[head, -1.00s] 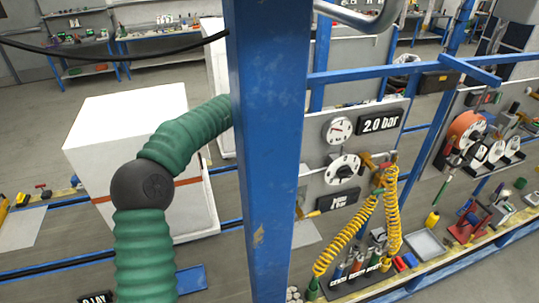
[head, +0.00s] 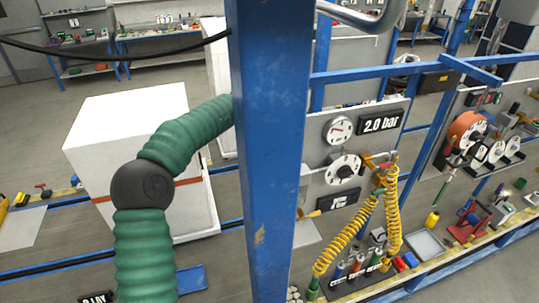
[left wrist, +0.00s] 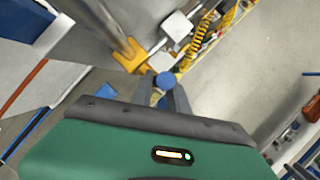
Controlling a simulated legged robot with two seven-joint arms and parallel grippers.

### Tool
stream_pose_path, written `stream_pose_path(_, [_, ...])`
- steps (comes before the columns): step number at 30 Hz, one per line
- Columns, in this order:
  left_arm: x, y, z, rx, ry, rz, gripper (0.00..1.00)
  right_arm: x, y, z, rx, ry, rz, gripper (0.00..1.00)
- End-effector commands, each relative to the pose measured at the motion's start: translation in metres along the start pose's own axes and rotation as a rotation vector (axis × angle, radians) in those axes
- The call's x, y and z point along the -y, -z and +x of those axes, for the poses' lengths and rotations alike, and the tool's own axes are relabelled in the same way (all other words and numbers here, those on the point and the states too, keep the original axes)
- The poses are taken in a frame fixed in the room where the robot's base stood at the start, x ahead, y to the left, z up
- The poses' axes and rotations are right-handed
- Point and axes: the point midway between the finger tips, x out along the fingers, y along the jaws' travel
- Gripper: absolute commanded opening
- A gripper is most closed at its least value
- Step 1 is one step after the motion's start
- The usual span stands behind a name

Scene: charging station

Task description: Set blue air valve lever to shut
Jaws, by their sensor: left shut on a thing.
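The blue knob-like end of the lever (left wrist: 165,80) shows in the left wrist view, just past a yellow fitting (left wrist: 130,56) on a metal pipe. My left gripper (left wrist: 166,92) has its two dark fingers closed around the blue end, one on each side. The rest of the lever is largely hidden, so I cannot tell its angle. In the head view my green left arm reaches behind the blue post, which hides the left gripper and the lever. My right gripper is in neither view.
A blue post (head: 268,150) stands close in front. Right of it, a grey panel carries a gauge (head: 338,129), a dial (head: 343,169) and a "2.0 bar" display (head: 381,123). Yellow coiled hoses (head: 391,210) hang below. A white box (head: 120,130) stands behind my arm.

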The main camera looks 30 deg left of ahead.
Motion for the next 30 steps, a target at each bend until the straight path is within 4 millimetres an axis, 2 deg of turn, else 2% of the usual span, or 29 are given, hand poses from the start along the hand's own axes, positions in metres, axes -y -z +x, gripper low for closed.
stream_pose_path(1, [-0.0019, -0.0049, -0.0042, 0.017, -0.006, -0.004, 0.0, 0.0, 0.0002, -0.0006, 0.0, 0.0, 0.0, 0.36])
stream_pose_path(9, [0.0042, -0.0112, -0.0006, -0.06, -0.049, 0.021, 0.0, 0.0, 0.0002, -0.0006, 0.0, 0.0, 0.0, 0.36])
stream_pose_path(19, [0.0027, -0.0106, -0.0008, -0.087, -0.069, 0.022, 0.0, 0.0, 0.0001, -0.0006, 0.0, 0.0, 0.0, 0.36])
stream_pose_path(20, [0.0028, -0.0106, -0.0009, -0.087, -0.069, 0.023, 0.21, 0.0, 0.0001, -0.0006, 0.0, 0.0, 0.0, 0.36])
stream_pose_path(21, [0.0028, -0.0107, -0.001, -0.087, -0.069, 0.023, 0.26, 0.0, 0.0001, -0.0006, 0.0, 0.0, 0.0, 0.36])
stream_pose_path(30, [0.0036, -0.0073, 0.0004, -0.095, -0.066, 0.025, 0.28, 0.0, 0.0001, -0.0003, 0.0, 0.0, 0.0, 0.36])
